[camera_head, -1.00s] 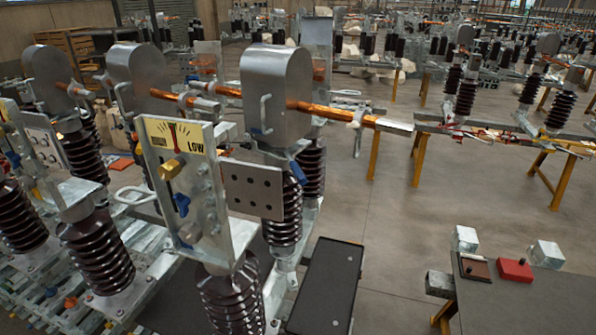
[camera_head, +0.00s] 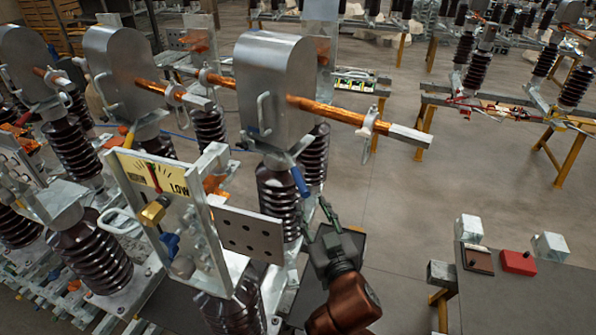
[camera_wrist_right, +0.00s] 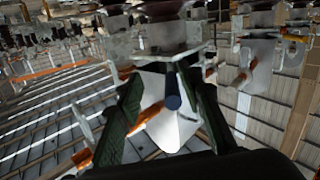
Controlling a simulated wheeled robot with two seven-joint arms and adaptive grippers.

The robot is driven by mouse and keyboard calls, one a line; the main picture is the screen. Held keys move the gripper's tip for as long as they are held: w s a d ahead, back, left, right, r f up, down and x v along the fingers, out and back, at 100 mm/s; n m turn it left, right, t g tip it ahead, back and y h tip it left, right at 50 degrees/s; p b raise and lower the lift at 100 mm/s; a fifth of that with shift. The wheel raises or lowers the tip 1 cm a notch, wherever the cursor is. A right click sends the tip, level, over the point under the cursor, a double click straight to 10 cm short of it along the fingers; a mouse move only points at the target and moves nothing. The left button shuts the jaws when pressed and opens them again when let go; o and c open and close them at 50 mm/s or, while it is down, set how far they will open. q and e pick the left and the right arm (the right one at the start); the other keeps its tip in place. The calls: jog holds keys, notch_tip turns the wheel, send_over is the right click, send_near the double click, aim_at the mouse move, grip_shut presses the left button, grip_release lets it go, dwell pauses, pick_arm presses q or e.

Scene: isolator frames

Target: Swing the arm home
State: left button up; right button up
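The isolator's copper arm (camera_head: 335,110) runs out to the right from a grey domed housing (camera_head: 275,85) and ends in a square grey tip (camera_head: 408,135). A pull ring (camera_head: 368,130) hangs near that tip. A blue lever (camera_head: 299,180) sits under the housing, beside the brown ribbed insulator. My right gripper (camera_head: 316,212) is low and just right of this lever; contact cannot be told. In the right wrist view its two green fingers (camera_wrist_right: 168,112) stand apart, with a blue-ended part (camera_wrist_right: 173,102) in line between them. My left gripper is not in view.
A gauge plate marked LOW (camera_head: 150,175) and a drilled grey plate (camera_head: 241,233) stand close left of my right gripper. A grey table (camera_head: 530,300) with a red block (camera_head: 518,262) is at lower right. Open floor lies between.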

aim_at(301, 182)
jog(key=r, duration=0.1)
jog(key=s+r, duration=0.1)
jog(key=r, duration=0.1)
jog(key=shift+s+a+r+t+y, duration=0.2)
jog(key=shift+r+t+y, duration=0.1)
jog(key=shift+t, duration=0.1)
jog(key=shift+w+a+r, duration=0.15)
jog(key=shift+w, duration=0.1)
jog(key=p+x, duration=0.1)
jog(key=x, duration=0.6)
jog(key=shift+s+a+p, duration=0.1)
jog(key=shift+a+p, duration=0.05)
jog(key=shift+p, duration=0.2)
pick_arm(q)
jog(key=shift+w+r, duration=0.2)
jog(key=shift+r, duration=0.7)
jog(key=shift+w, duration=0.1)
pick_arm(e)
jog(key=shift+c, duration=0.8)
grip_shut()
